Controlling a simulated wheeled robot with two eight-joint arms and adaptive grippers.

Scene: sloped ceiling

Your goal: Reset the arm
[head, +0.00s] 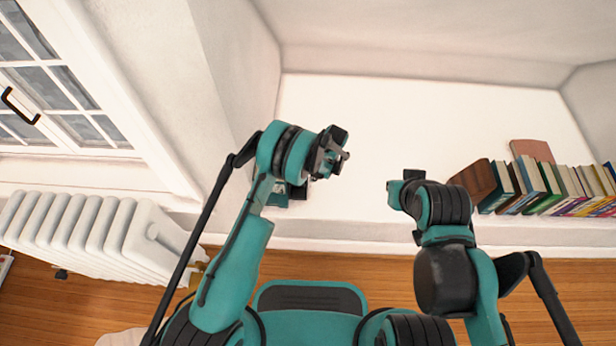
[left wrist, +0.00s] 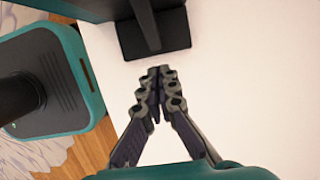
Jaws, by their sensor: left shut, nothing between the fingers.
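My left arm is raised in the head view, its elbow bent. My left gripper (head: 338,156) is above the white surface, left of the middle. In the left wrist view the two fingers of this gripper (left wrist: 160,74) meet at their tips, with nothing between them. My right arm is folded up on the right of the head view. Its end, with the right gripper (head: 396,190), is a small dark and teal shape over the white surface; its fingers cannot be made out.
A white ledge (head: 400,120) lies beyond my arms, mostly bare. A row of books (head: 545,188) stands at its right. A white radiator (head: 90,232) and a window (head: 55,90) are at the left. A black-based thing (left wrist: 155,42) is just past the left fingertips.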

